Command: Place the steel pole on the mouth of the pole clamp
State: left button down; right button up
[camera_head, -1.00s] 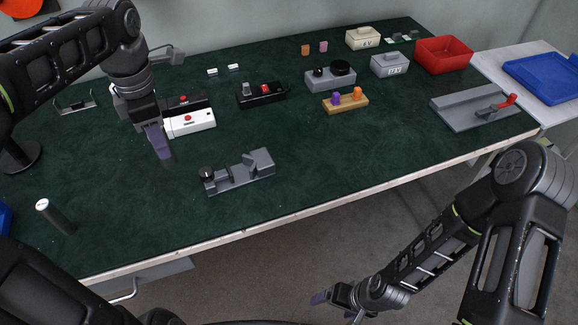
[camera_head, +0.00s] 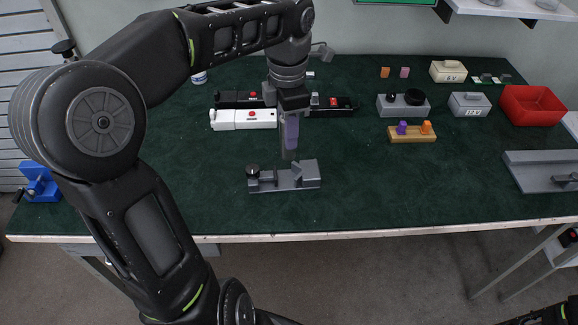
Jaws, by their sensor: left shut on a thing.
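My left gripper (camera_head: 290,147) reaches down over the middle of the green table, its purple fingers shut on a slim grey piece. That piece, which looks like the steel pole (camera_head: 288,155), is mostly hidden by the fingers; only a short grey part shows below them. The pole clamp (camera_head: 285,182) is a grey block with a black knob at its left and raised slanted parts at its right. The grey piece appears just above or behind the clamp's middle; I cannot tell whether they touch. My right gripper is out of view.
A white box with a red button (camera_head: 243,119) and black boxes stand behind the gripper. An orange block with pegs (camera_head: 411,134), a red bin (camera_head: 532,106) and a grey tray (camera_head: 540,170) are to the right. My left arm hides the table's left part.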

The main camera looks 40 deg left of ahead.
aim_at(288, 158)
pick_arm(q)
jog(key=shift+f, duration=2.25)
notch_tip(288, 158, down, 4)
jog(key=shift+r, duration=0.15)
jog(key=c, duration=1.5)
grip_release()
jog(key=shift+f, duration=0.25)
jog(key=o, duration=0.5)
jog(key=shift+r, duration=0.1)
jog(key=shift+c, duration=0.2)
